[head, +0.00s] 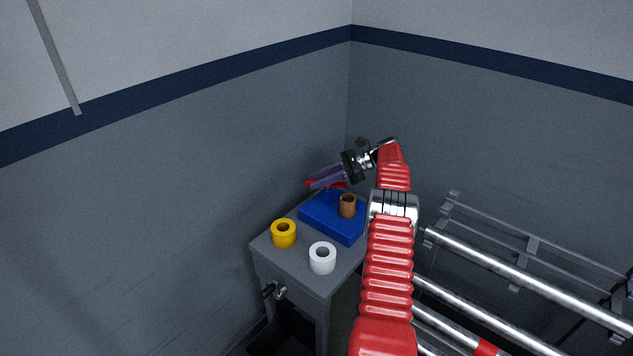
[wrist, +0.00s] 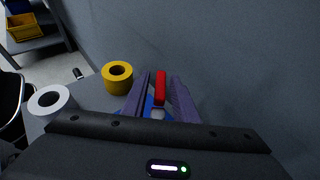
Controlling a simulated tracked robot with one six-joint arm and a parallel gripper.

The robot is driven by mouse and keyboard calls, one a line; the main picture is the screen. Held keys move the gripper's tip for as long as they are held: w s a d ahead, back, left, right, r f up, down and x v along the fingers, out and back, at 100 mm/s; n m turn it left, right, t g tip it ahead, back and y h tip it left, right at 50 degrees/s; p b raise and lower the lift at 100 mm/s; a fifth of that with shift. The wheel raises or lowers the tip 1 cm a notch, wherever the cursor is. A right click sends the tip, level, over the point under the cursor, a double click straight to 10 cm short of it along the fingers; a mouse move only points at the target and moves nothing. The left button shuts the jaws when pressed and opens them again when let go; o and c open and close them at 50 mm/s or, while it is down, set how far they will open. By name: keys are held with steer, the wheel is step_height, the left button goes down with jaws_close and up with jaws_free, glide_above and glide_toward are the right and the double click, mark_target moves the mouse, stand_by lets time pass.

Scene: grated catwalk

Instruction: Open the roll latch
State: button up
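The latch has a blue base (head: 327,223) on top of a grey cabinet. A brown roll (head: 347,207) sits upright on the base. A red handle (wrist: 160,88) stands over the base; in the head view only bits of it show behind my gripper. My gripper (head: 318,180), with purple fingers, is above the base at the handle. In the wrist view my gripper (wrist: 160,86) is open. The red bar lies between its two fingers, with a visible gap on each side. The latch mechanism under the handle is mostly hidden.
A yellow roll (head: 284,235) and a white roll (head: 322,260) stand on the grey cabinet (head: 292,264), in front of the base. Walls close in behind and left. Metal rails (head: 520,280) run at the right. A yellow bin (wrist: 22,28) shows far off.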

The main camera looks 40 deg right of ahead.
steer(key=shift+o, duration=0.4)
steer(key=shift+r, duration=0.1)
steer(key=shift+r, duration=0.2)
step_height(320, 180, up, 9)
steer(key=shift+r, duration=0.2)
steer(key=shift+w, duration=0.1)
steer(key=shift+c, duration=0.5)
